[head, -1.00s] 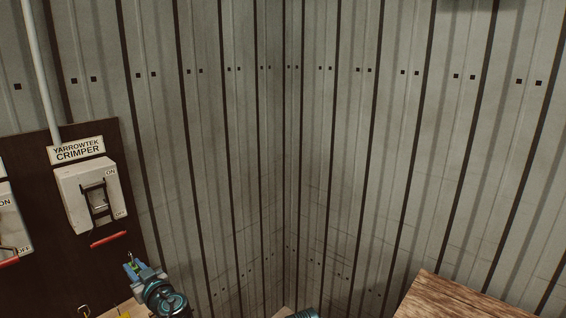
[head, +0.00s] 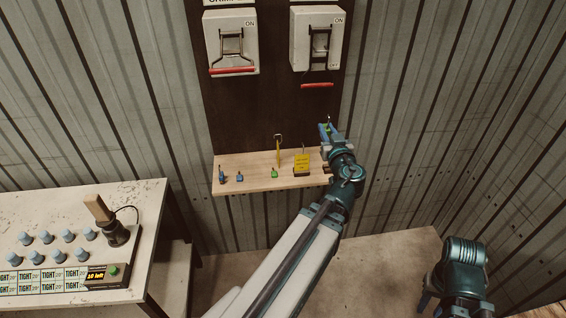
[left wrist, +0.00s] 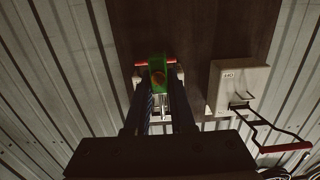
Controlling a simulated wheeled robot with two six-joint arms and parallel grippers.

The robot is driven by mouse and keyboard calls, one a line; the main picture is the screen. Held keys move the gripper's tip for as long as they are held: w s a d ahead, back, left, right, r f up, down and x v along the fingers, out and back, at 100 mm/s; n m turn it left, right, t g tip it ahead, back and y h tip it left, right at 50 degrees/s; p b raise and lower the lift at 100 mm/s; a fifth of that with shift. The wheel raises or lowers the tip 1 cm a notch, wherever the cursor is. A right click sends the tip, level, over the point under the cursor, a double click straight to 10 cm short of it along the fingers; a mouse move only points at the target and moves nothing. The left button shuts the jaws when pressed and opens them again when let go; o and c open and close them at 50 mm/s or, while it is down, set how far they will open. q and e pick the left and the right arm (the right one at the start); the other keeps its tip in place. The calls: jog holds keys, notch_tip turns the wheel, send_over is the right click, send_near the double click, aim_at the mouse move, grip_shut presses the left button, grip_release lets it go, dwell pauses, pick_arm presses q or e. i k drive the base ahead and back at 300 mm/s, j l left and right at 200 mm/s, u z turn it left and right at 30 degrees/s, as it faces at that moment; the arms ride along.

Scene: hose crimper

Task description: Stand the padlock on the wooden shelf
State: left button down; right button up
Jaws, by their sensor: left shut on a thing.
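The green padlock (left wrist: 157,70) is held between the fingers of my left gripper (left wrist: 153,98) in the left wrist view, with its metal shackle toward the palm. In the head view, my left gripper (head: 328,132) is raised just above the right end of the wooden shelf (head: 255,188), in front of the dark board. The padlock shows there only as a small green spot (head: 327,127) at the fingertips. My right gripper (head: 430,305) is low at the bottom right, empty-looking, its fingers partly hidden.
Two switch boxes hang above, the right one (head: 317,40) near my arm. A workbench (head: 140,215) with several knobs stands left.

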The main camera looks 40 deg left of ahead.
aim_at(257, 179)
jog(key=k+j, duration=0.2)
jog(key=j, duration=0.15)
jog(key=k+j, duration=0.15)
jog(key=j, duration=0.2)
jog(key=k+j, duration=0.2)
jog(key=j, duration=0.2)
